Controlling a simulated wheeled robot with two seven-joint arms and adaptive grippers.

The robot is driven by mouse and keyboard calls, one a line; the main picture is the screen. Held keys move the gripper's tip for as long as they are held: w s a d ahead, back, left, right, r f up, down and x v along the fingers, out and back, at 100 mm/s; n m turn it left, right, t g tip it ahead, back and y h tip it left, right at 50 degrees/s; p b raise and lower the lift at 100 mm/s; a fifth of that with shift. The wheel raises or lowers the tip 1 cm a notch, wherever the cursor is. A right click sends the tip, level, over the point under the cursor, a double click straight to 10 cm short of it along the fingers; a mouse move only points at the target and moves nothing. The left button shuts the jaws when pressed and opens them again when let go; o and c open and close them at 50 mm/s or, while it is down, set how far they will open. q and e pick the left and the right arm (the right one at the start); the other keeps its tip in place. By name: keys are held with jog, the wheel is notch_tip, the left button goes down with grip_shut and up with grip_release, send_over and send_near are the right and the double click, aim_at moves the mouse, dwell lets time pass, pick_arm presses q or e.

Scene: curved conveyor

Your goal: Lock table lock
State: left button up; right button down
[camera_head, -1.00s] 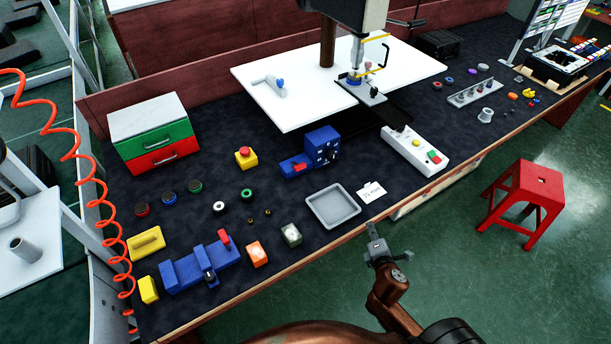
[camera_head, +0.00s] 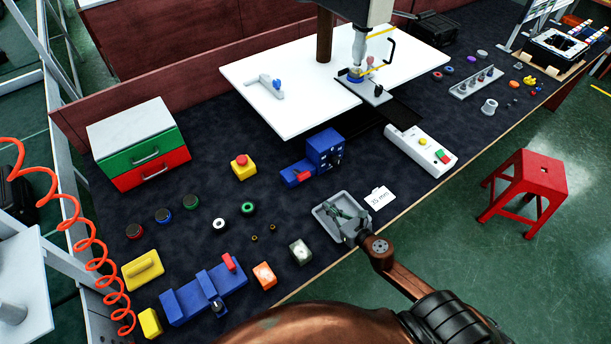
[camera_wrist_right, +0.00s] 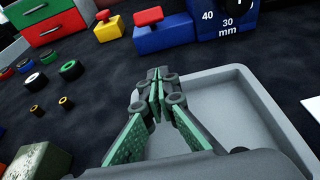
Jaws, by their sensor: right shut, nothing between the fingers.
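No label in view names the table lock. A blue block with a dial face (camera_head: 325,150) has a low blue base carrying a red lever (camera_head: 303,175). In the right wrist view the block (camera_wrist_right: 222,22) shows 30 and 40 mm marks, and the red lever (camera_wrist_right: 148,16) sits to its left. A white machine table (camera_head: 310,105) stands behind, with a blue-knobbed handle (camera_head: 277,85) on it. My right gripper (camera_head: 346,212) is over the grey tray, in front of the blue block and apart from it. Its fingertips (camera_wrist_right: 158,84) are together and empty. My left gripper is out of view.
The grey tray (camera_head: 319,212) lies under my right gripper, near the table's front edge. A white card (camera_head: 379,198) and white button box (camera_head: 421,149) are to its right. A yellow box with a red button (camera_head: 243,167) stands left of the blue block. A red stool (camera_head: 527,187) is on the floor.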

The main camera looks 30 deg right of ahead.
aim_at(313, 199)
jog(key=shift+w+a+f, duration=0.1)
jog(key=shift+w, duration=0.25)
jog(key=shift+a, duration=0.1)
jog(key=shift+s+d, duration=0.2)
jog(key=shift+s, duration=0.05)
jog(key=x, duration=1)
jog(key=r, duration=0.1)
jog(key=w+r+p, duration=0.1)
jog(key=shift+w+r, duration=0.15)
jog(key=shift+r, duration=0.15)
jog(key=shift+w+r+p, duration=0.25)
jog(key=shift+r+p, duration=0.3)
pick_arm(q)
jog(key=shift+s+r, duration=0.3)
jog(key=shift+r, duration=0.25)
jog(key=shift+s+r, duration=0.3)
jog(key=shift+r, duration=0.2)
pick_arm(e)
jog(key=shift+w+a, duration=0.1)
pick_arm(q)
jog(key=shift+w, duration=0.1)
